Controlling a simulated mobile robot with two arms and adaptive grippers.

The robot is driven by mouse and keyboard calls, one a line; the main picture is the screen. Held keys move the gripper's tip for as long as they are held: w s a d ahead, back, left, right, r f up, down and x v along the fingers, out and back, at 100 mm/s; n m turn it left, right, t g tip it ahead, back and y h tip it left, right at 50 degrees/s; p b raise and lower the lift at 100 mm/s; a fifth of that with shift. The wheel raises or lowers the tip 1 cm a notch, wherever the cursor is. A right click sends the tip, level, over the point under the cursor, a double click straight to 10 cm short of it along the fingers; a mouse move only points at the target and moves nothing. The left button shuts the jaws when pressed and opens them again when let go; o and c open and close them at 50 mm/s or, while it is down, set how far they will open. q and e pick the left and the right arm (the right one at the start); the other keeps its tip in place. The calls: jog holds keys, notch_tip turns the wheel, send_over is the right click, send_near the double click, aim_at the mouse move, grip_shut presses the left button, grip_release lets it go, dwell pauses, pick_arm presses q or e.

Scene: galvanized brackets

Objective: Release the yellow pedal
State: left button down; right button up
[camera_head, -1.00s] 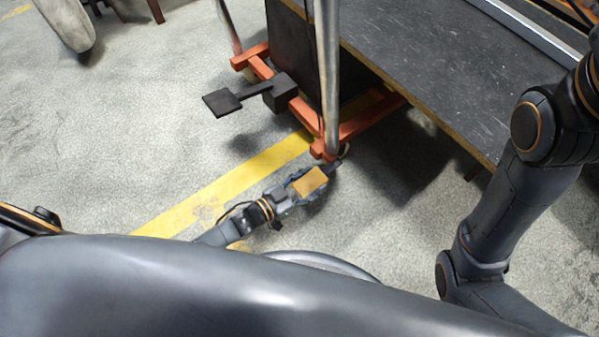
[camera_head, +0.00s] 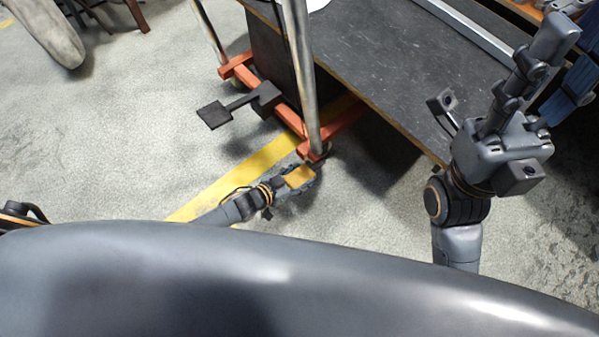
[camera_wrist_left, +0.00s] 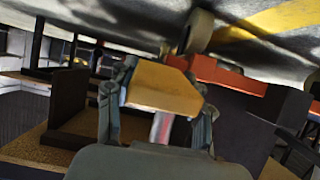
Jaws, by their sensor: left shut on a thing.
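The yellow pedal (camera_head: 299,177) is a small flat plate low beside the foot of a metal post of the orange frame. My left gripper (camera_head: 303,175) is at it, close to the floor. In the left wrist view the yellow pedal (camera_wrist_left: 163,88) lies between the two fingers of my left gripper (camera_wrist_left: 160,95), which is shut on it. A red and pale part shows just below the plate there. The fingers' exact contact is partly hidden by the plate. My right arm (camera_head: 505,150) is raised at the right; its fingers are not clear.
The orange frame (camera_head: 287,118) stands on the floor, with a caster wheel (camera_wrist_left: 197,31) near the pedal. A black foot plate (camera_head: 215,115) sticks out left. A dark tabletop (camera_head: 385,85) overhangs at the right. Floor at the left is open, crossed by a yellow stripe (camera_head: 222,186).

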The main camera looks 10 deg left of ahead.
pick_arm(q)
jog(key=c, duration=0.5)
grip_release()
jog(key=shift+s+a+r, duration=0.2)
jog(key=shift+s+a, duration=0.1)
jog(key=shift+s, duration=0.05)
jog(key=v, duration=1.1)
jog(key=shift+r, duration=0.1)
